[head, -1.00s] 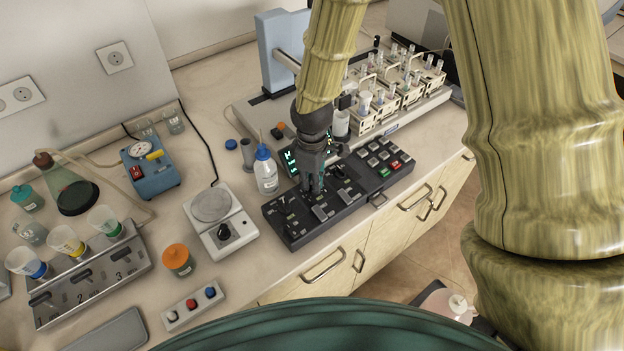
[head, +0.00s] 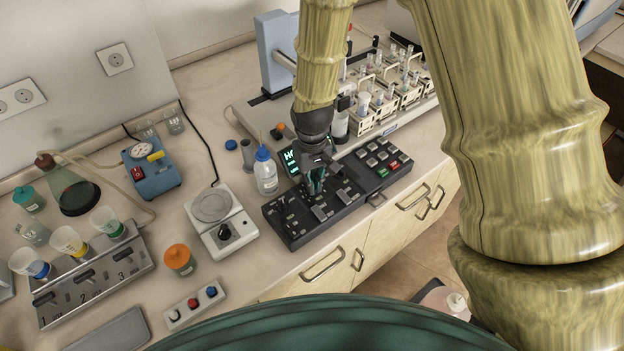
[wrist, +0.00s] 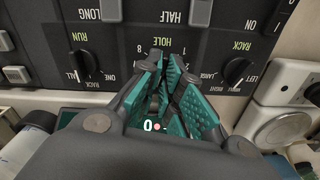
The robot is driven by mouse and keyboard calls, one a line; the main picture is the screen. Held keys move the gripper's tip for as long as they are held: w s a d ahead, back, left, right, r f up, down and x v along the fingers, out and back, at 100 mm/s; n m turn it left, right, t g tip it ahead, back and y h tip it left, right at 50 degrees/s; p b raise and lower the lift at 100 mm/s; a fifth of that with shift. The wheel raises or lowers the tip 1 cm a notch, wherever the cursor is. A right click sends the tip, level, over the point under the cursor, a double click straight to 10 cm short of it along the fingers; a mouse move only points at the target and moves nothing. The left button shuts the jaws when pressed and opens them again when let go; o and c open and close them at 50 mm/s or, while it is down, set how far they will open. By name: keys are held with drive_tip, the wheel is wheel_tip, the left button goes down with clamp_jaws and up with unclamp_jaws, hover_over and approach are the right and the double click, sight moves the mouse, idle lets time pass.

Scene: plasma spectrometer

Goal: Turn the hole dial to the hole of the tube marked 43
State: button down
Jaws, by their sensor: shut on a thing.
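The dark control panel (head: 292,225) lies along the bench front. In the wrist view it appears upside down, with the HOLE label (wrist: 163,41) and numerals such as 8 around its dial. My gripper (head: 316,188) points down onto the panel. In the wrist view its teal fingers (wrist: 170,80) are closed on the hole dial, which they almost wholly hide, so its pointer cannot be read. Racks of tubes (head: 390,90) stand behind the panel; the mark 43 is too small to make out.
The RUN dial (wrist: 83,66) and another RACK dial (wrist: 238,72) flank the hole dial closely. A blue-capped bottle (head: 266,176) stands just left of the panel, beside a small balance (head: 220,225). Lit green characters (head: 291,160) show behind my gripper.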

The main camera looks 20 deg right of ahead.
drive_tip(key=shift+w+r+m, duration=0.1)
drive_tip(key=shift+w+m, duration=0.05)
drive_tip(key=shift+m, duration=0.25)
drive_tip(key=c, duration=1.6)
unclamp_jaws()
wheel_tip(320, 180, up, 12)
